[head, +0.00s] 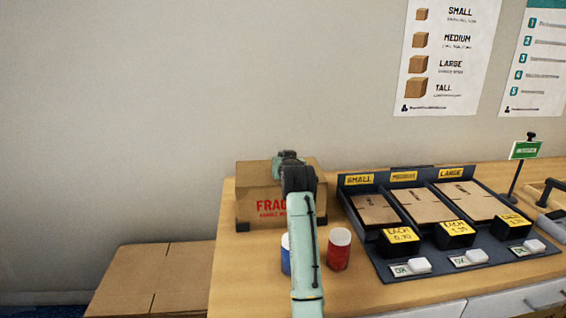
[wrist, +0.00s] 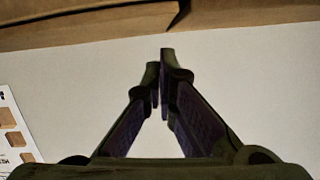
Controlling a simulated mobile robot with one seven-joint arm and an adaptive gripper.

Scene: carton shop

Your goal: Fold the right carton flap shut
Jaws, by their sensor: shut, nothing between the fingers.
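The carton (head: 258,207) stands on the wooden table in the head view, with red FRAGILE print on its front. My arm passes in front of its right part and hides some of the print and top. My gripper (head: 288,156) is at the carton's top, right of its middle. In the wrist view my gripper (wrist: 158,55) has its fingertips together and holds nothing. Brown cardboard (wrist: 90,25) of the carton runs across the top of that view, just beyond the fingertips, with a slanted edge. I cannot tell from these views how far the right flap is folded.
A red cup (head: 339,250) and a partly hidden blue cup (head: 286,254) stand in front of the carton. A dark display tray (head: 385,262) with flat cartons is to the right. Larger brown boxes (head: 160,275) are low at left. Posters (head: 440,60) hang on the wall.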

